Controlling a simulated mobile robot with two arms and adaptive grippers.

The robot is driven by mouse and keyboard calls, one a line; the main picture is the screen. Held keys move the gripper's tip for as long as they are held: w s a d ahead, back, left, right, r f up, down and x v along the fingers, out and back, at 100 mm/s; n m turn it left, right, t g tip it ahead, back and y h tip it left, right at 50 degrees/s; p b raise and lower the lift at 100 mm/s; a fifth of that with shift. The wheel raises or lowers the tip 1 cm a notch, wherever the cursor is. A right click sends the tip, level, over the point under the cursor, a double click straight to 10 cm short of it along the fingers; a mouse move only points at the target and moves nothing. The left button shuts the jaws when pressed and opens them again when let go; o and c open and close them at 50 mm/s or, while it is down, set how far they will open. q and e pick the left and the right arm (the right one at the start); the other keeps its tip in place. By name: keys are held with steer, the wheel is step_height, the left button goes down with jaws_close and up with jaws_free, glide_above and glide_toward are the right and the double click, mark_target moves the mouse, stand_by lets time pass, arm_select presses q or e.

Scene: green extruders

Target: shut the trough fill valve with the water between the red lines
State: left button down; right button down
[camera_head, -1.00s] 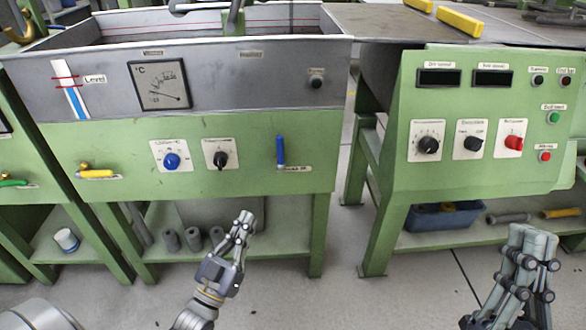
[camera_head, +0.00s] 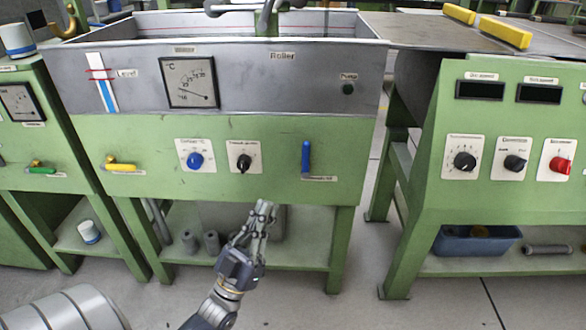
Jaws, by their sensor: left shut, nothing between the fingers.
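The level gauge (camera_head: 103,83) is a white strip on the trough's left front, with two red lines and a blue column. The blue top looks close to the lower red line; I cannot tell exactly. A blue lever (camera_head: 306,158) hangs upright on the green panel's right, its small label unreadable. A yellow lever (camera_head: 120,167) lies horizontal at the panel's left. I cannot tell by label which is the fill valve. My left gripper (camera_head: 265,208) is shut and empty, below and left of the blue lever, apart from it. My right gripper is out of view.
The grey trough (camera_head: 225,100) stands above the panel. A blue knob (camera_head: 195,161) and a black knob (camera_head: 244,162) sit left of the blue lever. A second green machine (camera_head: 440,150) stands at right, past a gap. A shelf with grey cylinders lies below.

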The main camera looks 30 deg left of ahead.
mark_target(306, 159)
arm_select(q)
steer(key=w+r+b, duration=0.2)
steer(key=w+r, duration=0.3)
steer(key=w, duration=0.4)
steer(key=shift+w+d+r, duration=0.2)
steer(key=shift+w+r, duration=0.1)
steer(key=shift+w, duration=0.05)
steer(key=shift+d+r+m+h+p, duration=0.15)
steer(key=shift+m+h+p, duration=0.2)
steer(key=shift+m, duration=0.25)
steer(key=shift+w+m+g+h+p, duration=0.1)
steer(key=shift+m+g+h+p, duration=0.3)
steer(key=shift+h, duration=0.15)
steer(key=shift+m, duration=0.3)
steer(key=shift+w+d+r+m+g+h+p, duration=0.15)
steer(key=shift+m+g+h+p, duration=0.2)
steer(key=shift+h+p, duration=0.3)
